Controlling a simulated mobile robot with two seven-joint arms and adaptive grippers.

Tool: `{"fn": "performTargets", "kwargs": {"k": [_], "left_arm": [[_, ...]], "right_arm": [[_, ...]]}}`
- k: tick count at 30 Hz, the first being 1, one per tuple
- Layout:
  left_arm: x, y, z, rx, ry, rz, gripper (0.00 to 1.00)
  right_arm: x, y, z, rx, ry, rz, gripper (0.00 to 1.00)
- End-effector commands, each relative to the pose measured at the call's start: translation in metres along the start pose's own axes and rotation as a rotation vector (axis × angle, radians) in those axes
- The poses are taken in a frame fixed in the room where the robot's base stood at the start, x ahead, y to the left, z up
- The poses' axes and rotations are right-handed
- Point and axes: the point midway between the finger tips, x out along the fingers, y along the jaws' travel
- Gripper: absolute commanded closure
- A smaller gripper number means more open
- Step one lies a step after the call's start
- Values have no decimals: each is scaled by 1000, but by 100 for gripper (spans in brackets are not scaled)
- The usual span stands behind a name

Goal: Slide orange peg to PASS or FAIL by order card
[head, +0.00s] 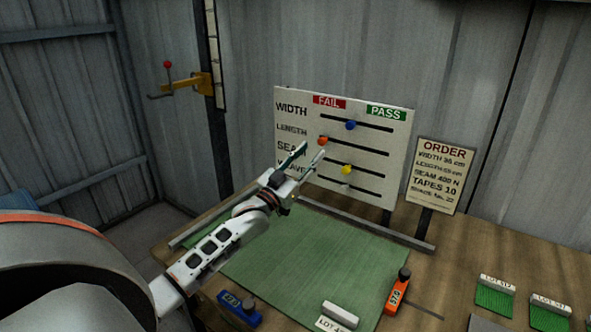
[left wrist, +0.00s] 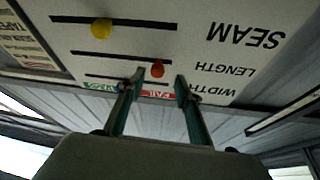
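The white board (head: 290,110) has FAIL marked in red at upper left, PASS in green at upper right, and several slots. The orange peg (head: 322,141) is near the FAIL end of the LENGTH slot. A blue peg (head: 351,125) is in the WIDTH slot, and a yellow peg (head: 346,169) is in the SEAM slot. My left gripper (head: 306,153) is open, just before the board. In the left wrist view the orange peg (left wrist: 157,69) shows between its parted fingertips (left wrist: 158,82); contact cannot be told. The order card (head: 443,176) stands right; its LENGTH figure is blurred. My right gripper is out of view.
A pale peg (head: 346,187) is in the lowest slot. A green mat (head: 300,255) covers the bench before the board. A blue device (head: 239,309), an orange device (head: 398,290) and a lot block (head: 340,314) are at the front. Green samples (head: 494,297) lie right.

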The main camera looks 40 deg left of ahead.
Motion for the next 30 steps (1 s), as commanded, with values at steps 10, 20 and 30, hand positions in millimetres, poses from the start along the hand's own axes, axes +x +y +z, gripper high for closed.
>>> {"fn": "performTargets", "kwargs": {"k": [10,20,30], "left_arm": [[-60,0,1,-1,-2,0,66],[-77,-1,0,0,-1,-1,66],[-77,-1,0,0,0,-1,66]], "right_arm": [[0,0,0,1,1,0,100],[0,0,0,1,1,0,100],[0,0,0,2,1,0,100]]}}
